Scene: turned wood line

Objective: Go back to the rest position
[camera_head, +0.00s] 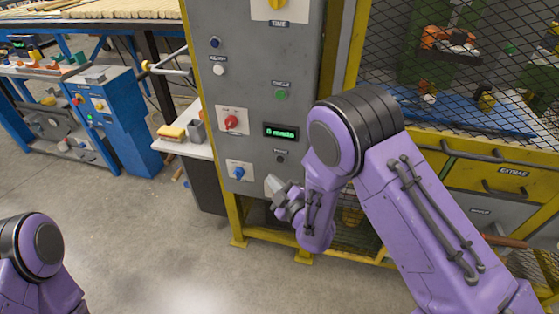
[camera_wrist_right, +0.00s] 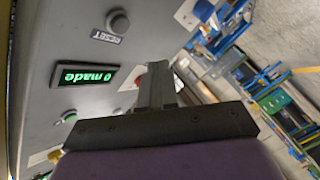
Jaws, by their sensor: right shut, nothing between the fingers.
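My right gripper (camera_head: 275,189) is in front of the lower part of the grey control panel (camera_head: 256,60), below the display and right of the blue knob. Its fingers (camera_wrist_right: 158,75) are together and empty in the right wrist view, where they point across the panel face. I cannot tell the exact gap to the panel, and I see no clear contact. My right arm is bent and comes in from the lower right. Only a purple link of my left arm shows at the lower left; its gripper is out of view.
The panel carries a green-lit display (camera_head: 281,131) reading "0 made", a green button (camera_head: 281,95), a red switch (camera_head: 231,122) and a blue knob (camera_head: 239,172). A yellow-framed mesh cage (camera_head: 470,90) and drawers (camera_head: 478,172) stand right. Open floor (camera_head: 150,250) lies left.

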